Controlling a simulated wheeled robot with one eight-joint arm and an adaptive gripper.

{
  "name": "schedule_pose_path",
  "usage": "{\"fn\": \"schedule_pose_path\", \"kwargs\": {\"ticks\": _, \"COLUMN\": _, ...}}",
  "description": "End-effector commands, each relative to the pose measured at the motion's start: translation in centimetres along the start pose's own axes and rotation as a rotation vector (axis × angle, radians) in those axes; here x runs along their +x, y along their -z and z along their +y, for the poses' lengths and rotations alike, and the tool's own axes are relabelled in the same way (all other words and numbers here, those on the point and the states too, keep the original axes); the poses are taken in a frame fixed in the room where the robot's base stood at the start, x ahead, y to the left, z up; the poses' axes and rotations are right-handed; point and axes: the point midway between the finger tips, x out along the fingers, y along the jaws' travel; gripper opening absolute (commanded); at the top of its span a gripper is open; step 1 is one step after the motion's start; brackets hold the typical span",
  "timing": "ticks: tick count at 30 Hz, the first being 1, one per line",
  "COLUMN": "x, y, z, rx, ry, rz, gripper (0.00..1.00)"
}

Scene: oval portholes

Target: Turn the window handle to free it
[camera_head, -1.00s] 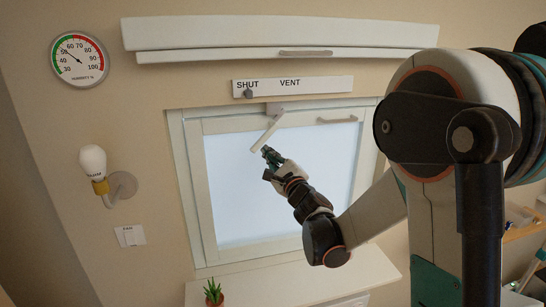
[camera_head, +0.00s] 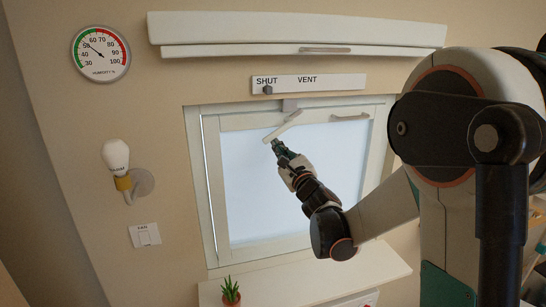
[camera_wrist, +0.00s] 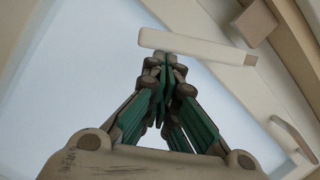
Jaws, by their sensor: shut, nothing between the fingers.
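The window handle (camera_head: 283,126) is a pale lever at the top of the white-framed window (camera_head: 272,190). It slants from upper right to lower left. In the wrist view the handle (camera_wrist: 190,46) lies across the picture just beyond the fingertips. My gripper (camera_head: 277,146) is shut and empty, with its tips at the lever's lower left end, on its underside. In the wrist view my gripper's tips (camera_wrist: 166,62) appear against or very close to the lever; exact contact is hard to tell.
A SHUT/VENT strip (camera_head: 335,82) with a small grey knob (camera_head: 267,90) under SHUT sits above the window. A fixed grab bar (camera_head: 350,117) is to the right of the handle. A sill (camera_head: 330,277) with a potted plant (camera_head: 231,292) lies below. A wall lamp (camera_head: 117,158) is at left.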

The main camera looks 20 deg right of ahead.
Motion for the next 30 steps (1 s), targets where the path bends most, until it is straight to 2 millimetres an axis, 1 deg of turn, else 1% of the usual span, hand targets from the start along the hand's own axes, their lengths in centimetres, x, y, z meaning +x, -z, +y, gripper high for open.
{"fn": "schedule_pose_path", "kwargs": {"ticks": 2, "x": 0.0, "y": -0.1, "z": -0.1, "rx": -0.006, "ry": -0.001, "rz": 0.0, "gripper": 0.0}}
{"fn": "schedule_pose_path", "kwargs": {"ticks": 12, "x": 0.5, "y": -2.1, "z": 0.2, "rx": -0.007, "ry": -0.003, "rz": -0.001, "gripper": 0.0}}
{"fn": "schedule_pose_path", "kwargs": {"ticks": 18, "x": 0.7, "y": -3.0, "z": 0.3, "rx": -0.007, "ry": -0.003, "rz": -0.001, "gripper": 0.0}}
{"fn": "schedule_pose_path", "kwargs": {"ticks": 30, "x": 0.9, "y": -3.6, "z": 0.3, "rx": -0.008, "ry": -0.003, "rz": -0.001, "gripper": 0.0}}
